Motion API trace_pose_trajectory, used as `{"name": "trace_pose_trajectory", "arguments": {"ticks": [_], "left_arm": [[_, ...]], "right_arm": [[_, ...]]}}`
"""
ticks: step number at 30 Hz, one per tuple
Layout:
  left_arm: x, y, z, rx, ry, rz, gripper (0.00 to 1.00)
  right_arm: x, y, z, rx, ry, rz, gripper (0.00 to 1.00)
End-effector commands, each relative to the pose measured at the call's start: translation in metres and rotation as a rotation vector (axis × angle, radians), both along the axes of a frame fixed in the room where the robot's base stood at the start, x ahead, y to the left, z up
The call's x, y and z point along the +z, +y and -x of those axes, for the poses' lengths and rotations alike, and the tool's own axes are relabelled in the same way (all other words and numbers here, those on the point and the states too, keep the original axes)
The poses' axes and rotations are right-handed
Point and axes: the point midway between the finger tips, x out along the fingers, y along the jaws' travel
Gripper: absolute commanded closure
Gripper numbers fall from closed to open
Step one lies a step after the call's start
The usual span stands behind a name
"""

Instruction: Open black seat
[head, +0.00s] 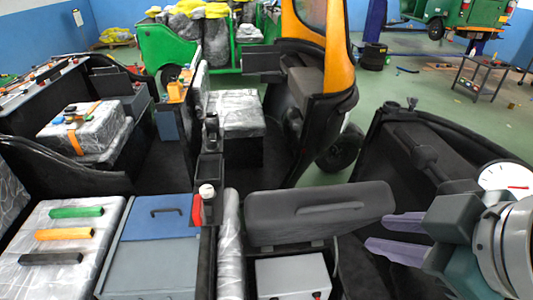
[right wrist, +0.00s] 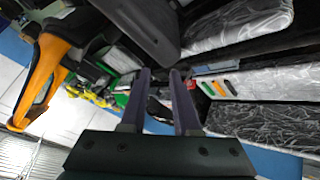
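The black seat (head: 318,210) is a padded dark slab with a handle on its near face, at the lower middle of the head view. It stands behind a grey box (head: 285,276) and looks tilted up; its hinge is hidden. My right gripper (head: 376,233) is just right of the seat's right end, its two purple fingers pointing left with a gap between them. In the right wrist view the fingers (right wrist: 160,74) are apart with nothing held between them. What looks like the black seat (right wrist: 142,22) shows above them. My left gripper is not in view.
A blue-grey lidded box (head: 150,262) and a plastic-wrapped seat (head: 75,212) with coloured bars lie at the left. A narrow console with a white-topped lever (head: 207,191) stands left of the seat. A dark panel (head: 440,150) is behind my right arm. Green floor shows beyond.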

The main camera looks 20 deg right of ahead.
Motion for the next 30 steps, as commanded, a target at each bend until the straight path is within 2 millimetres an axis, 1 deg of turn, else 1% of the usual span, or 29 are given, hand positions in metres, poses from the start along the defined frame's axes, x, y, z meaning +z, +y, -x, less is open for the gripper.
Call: {"name": "trace_pose_trajectory", "arguments": {"ticks": [1, 2, 3, 5, 6, 8, 9, 11, 12, 14, 15, 17, 18, 21, 24, 27, 30], "left_arm": [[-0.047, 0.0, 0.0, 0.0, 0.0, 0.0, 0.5], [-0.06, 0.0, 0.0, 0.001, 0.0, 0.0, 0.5], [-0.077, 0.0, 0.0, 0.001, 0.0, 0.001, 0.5], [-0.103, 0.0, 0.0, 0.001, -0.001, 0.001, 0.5], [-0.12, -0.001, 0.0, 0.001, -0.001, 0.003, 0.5], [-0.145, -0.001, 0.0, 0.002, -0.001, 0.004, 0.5], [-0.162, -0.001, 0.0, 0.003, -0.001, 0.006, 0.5], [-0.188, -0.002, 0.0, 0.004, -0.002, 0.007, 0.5], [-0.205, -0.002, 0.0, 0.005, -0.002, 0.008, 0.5], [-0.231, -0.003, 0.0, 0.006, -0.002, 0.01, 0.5], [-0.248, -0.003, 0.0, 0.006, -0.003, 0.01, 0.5], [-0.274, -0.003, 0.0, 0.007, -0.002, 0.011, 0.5], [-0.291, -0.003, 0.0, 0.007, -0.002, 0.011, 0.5], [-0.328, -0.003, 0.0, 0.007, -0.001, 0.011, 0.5], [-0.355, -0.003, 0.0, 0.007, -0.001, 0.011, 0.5], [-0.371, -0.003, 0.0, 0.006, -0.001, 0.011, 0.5], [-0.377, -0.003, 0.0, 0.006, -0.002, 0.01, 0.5]], "right_arm": [[-0.043, -0.007, -0.012, 0.039, -0.059, 0.045, 0.7], [-0.052, -0.01, -0.019, 0.063, -0.096, 0.072, 0.7], [-0.065, -0.014, -0.028, 0.097, -0.145, 0.11, 0.7], [-0.082, -0.021, -0.041, 0.142, -0.222, 0.17, 0.7], [-0.093, -0.024, -0.049, 0.172, -0.271, 0.21, 0.7], [-0.109, -0.03, -0.06, 0.215, -0.345, 0.276, 0.7], [-0.119, -0.034, -0.067, 0.242, -0.395, 0.32, 0.7], [-0.134, -0.04, -0.076, 0.282, -0.468, 0.39, 0.7], [-0.143, -0.043, -0.081, 0.307, -0.518, 0.437, 0.7], [-0.156, -0.049, -0.088, 0.342, -0.59, 0.511, 0.7], [-0.166, -0.052, -0.091, 0.363, -0.637, 0.561, 0.7], [-0.178, -0.056, -0.096, 0.393, -0.709, 0.64, 0.7], [-0.186, -0.059, -0.098, 0.412, -0.756, 0.693, 0.7], [-0.203, -0.065, -0.101, 0.449, -0.866, 0.82, 0.7], [-0.213, -0.069, -0.101, 0.473, -0.955, 0.928, 0.7], [-0.217, -0.071, -0.099, 0.487, -1.018, 1.004, 0.7], [-0.216, -0.072, -0.098, 0.493, -1.053, 1.047, 0.7]]}}
